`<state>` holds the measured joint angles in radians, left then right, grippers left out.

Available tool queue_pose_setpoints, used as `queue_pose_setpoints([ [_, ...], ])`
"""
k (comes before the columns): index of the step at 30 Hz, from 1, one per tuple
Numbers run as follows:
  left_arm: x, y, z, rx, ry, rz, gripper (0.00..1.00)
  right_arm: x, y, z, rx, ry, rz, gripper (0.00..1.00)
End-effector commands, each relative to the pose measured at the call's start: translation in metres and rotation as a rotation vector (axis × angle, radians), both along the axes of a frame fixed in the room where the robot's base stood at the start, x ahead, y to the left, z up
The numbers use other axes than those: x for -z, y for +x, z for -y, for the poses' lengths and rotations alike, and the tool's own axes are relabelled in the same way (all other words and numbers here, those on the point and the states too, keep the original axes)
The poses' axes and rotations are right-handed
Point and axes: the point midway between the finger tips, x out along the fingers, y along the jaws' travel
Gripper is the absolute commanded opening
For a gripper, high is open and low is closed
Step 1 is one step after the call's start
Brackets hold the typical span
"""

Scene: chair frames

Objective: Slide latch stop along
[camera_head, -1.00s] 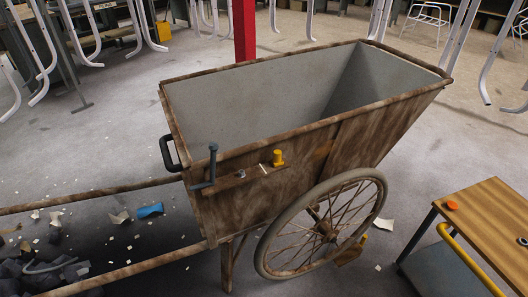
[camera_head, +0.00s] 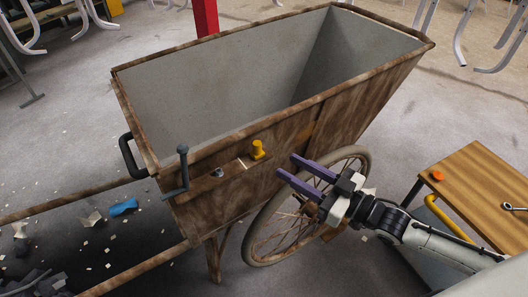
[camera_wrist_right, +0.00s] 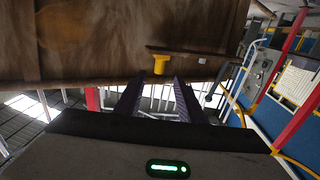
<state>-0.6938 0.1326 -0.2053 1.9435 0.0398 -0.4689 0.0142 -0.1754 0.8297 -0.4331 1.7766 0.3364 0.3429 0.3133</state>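A wooden cart (camera_head: 345,118) has a slatted rail (camera_head: 215,181) on its near side. A yellow knob (camera_head: 257,149), which looks like the latch stop, sits at the right end of this rail, beside a white mark. My right gripper (camera_head: 286,165) is open and empty, just right of the knob and apart from it. In the right wrist view the yellow knob (camera_wrist_right: 160,64) shows beyond and between the two spread purple fingers (camera_wrist_right: 157,88). My left gripper is in neither view.
A dark upright handle (camera_head: 183,170) and a small grey stud (camera_head: 219,172) are left of the knob. The spoked wheel (camera_head: 268,238) is below my right gripper. A wooden-topped table (camera_head: 475,175) with an orange disc (camera_head: 437,175) stands right. Scraps litter the floor at left.

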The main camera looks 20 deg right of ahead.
Motion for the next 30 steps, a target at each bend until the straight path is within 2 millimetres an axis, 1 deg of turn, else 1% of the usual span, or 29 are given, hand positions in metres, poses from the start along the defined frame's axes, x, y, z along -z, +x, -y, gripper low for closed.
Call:
queue_pose_setpoints([
  [6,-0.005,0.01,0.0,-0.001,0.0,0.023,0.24,-0.001,0.032,-0.021,0.001,0.001,0.004,0.36],
  [12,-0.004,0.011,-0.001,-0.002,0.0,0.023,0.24,-0.001,0.06,-0.039,0.001,-0.002,0.002,0.36],
  [15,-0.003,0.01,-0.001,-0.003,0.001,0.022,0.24,0.0,0.069,-0.045,0.001,-0.001,0.001,0.36],
  [19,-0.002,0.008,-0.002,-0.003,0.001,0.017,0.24,0.0,0.076,-0.05,0.001,-0.001,0.0,0.36],
  [28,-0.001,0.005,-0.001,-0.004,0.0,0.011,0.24,0.001,0.077,-0.051,0.001,-0.002,-0.002,0.36],
  [30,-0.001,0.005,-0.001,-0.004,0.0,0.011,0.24,0.001,0.077,-0.051,0.001,-0.002,-0.002,0.24],
])
